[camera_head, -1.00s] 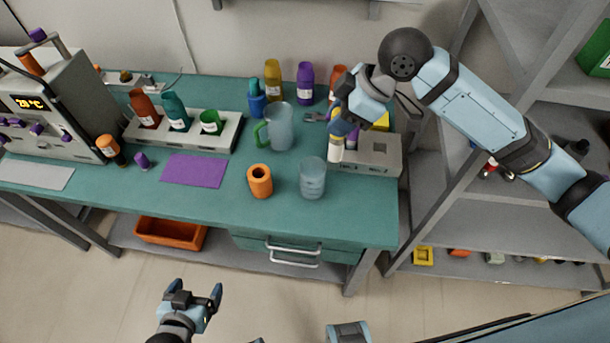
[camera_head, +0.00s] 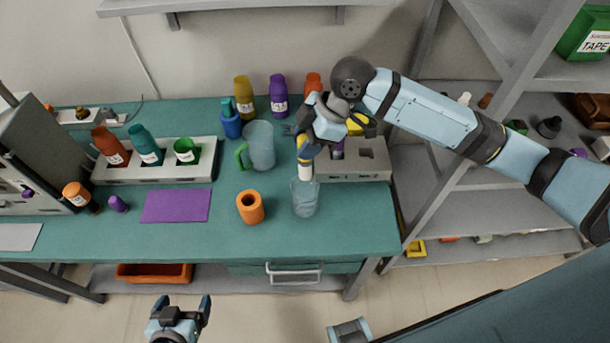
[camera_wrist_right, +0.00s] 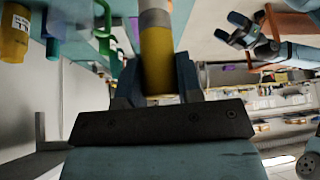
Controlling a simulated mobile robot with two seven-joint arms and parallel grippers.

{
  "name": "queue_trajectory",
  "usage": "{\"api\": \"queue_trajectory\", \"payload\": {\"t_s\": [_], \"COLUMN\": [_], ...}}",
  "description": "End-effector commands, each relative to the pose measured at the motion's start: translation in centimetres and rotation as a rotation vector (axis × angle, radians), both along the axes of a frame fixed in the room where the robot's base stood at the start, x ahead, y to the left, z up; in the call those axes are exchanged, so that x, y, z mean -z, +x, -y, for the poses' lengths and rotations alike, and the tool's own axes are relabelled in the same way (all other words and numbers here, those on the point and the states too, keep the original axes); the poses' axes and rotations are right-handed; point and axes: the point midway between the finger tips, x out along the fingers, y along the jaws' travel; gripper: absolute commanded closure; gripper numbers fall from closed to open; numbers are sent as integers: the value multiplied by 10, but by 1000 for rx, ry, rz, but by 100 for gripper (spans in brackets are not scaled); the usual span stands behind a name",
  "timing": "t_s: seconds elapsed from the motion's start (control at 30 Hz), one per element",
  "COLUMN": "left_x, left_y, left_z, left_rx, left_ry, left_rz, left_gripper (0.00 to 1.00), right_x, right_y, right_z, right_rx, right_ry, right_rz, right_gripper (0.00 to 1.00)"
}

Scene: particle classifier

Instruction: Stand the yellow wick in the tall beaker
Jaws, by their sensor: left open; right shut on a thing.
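The yellow wick (camera_wrist_right: 157,68), a cylinder with a grey band and a pale end, is held in my right gripper (camera_head: 306,142). In the head view its pale lower end points down at the rim of the clear tall beaker (camera_head: 305,202). I cannot tell whether the tip is above the mouth or just inside it. The beaker stands upright near the front of the teal bench. My left gripper (camera_head: 180,306) is open and empty, low in front of the bench and well away from the beaker.
An orange hollow cylinder (camera_head: 250,207) stands left of the beaker. A jug with a green handle (camera_head: 260,146) is behind it. A grey block (camera_head: 355,168) with slots is to the right. A purple mat (camera_head: 176,206) lies further left. Several bottles line the back.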

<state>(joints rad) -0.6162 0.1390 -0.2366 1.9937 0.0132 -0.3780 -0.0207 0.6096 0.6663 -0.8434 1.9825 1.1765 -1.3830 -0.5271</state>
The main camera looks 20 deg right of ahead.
Motion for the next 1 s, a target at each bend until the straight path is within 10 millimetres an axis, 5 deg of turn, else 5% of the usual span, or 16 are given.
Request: {"api": "queue_trajectory", "payload": {"t_s": [0.3,0.73,1.0], "left_x": [-5,-8,-8], "left_y": [0,1,1], "left_z": [0,-1,-1], "left_rx": [-1,-1,-2], "left_ry": [1,1,2], "left_rz": [0,2,3], "left_gripper": [10,10,10], "right_x": [65,111,115], "right_y": [0,0,0], "right_z": [0,0,0], "right_rx": [1,1,1], "right_ry": [1,0,0], "right_rz": [0,0,2], "right_gripper": [100,100,100]}}
